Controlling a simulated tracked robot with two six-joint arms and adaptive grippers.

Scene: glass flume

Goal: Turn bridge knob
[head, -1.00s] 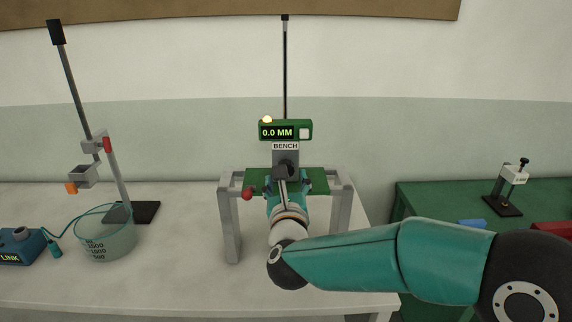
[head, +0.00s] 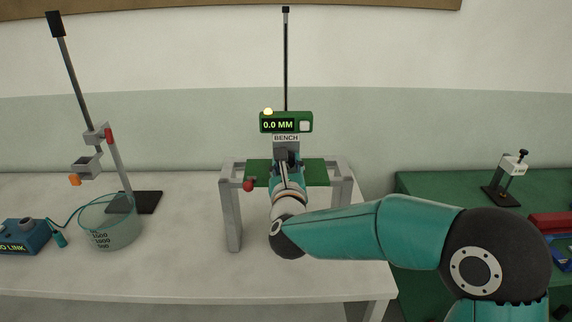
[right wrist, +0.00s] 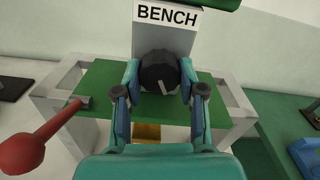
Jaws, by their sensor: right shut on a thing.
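The dark ribbed knob (right wrist: 158,72) sits on a grey block under the BENCH label (right wrist: 168,16), above the green plate of the bridge (right wrist: 97,78). A pale pointer mark shows on its face. My right gripper (right wrist: 160,80) is shut on the knob, one teal finger on each side. In the head view the right gripper (head: 288,160) reaches the block from the front and mostly hides the knob. The green display (head: 286,122) above reads 0.0 MM, with a lit yellow lamp on top. My left gripper is not in view.
A red-ended lever (head: 249,185) sticks out at the bridge's left, close to my right gripper. A glass beaker (head: 110,226) and a tilted stand (head: 146,202) are at the left of the table. A green table (head: 425,190) with a small gauge (head: 513,165) is at the right.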

